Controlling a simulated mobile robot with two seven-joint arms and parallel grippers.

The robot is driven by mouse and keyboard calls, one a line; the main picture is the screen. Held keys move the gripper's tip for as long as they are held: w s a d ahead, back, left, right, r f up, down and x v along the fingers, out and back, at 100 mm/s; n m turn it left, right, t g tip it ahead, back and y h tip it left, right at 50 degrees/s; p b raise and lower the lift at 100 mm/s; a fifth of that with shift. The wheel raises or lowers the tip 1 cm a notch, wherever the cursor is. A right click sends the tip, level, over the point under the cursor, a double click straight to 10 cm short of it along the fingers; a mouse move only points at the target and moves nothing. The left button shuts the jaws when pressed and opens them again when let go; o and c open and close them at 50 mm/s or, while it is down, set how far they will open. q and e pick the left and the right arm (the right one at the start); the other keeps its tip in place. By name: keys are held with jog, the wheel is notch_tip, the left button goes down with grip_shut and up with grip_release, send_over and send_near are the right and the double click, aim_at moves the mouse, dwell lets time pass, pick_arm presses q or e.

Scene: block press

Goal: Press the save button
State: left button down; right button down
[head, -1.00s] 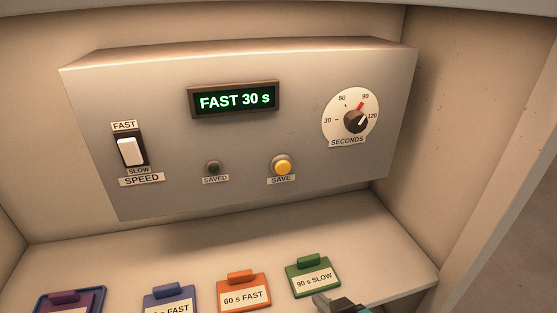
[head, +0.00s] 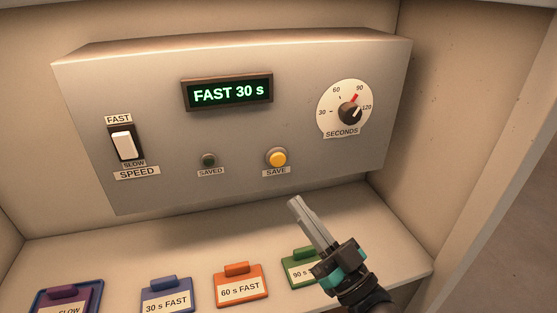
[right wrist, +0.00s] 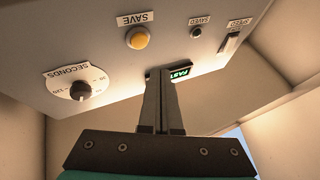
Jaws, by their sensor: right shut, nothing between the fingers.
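The yellow save button (head: 277,158) sits on the front of a grey control box, above its SAVE label. It also shows in the right wrist view (right wrist: 138,38), beside my fingertips. My right gripper (head: 295,203) is shut and empty, below and slightly right of the button, apart from it. In the right wrist view its fingers (right wrist: 160,72) are together. The round SAVED lamp (head: 208,160), left of the button, is dark. My left gripper is not in view.
The speed switch (head: 123,145) is on the box's left and the seconds dial (head: 346,110) on its right. Blue (head: 166,297), orange (head: 239,284) and green (head: 299,268) labelled blocks lie on the shelf. A purple block (head: 66,306) lies in a blue tray at front left.

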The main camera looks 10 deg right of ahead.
jog(key=shift+s+a+r+n+y, duration=0.1)
jog(key=shift+s+r+n+y, duration=0.4)
jog(key=shift+y, duration=0.5)
jog(key=shift+s+a+r+n+y, duration=0.1)
jog(key=shift+s+r+n+y, duration=0.4)
jog(key=shift+y, duration=0.5)
jog(key=shift+w, duration=0.2)
jog(key=b, duration=0.3)
send_near(274, 158)
notch_tip(274, 158, up, 4)
jog(key=a, duration=0.3)
jog(key=shift+w, duration=1.25)
jog(key=shift+d+f, duration=0.1)
jog(key=shift+w+b, duration=0.3)
jog(key=shift+w, duration=0.1)
jog(key=shift+w, duration=0.5)
jog(key=shift+s, duration=0.1)
jog(key=shift+s+p, duration=0.35)
jog(key=shift+s, duration=0.45)
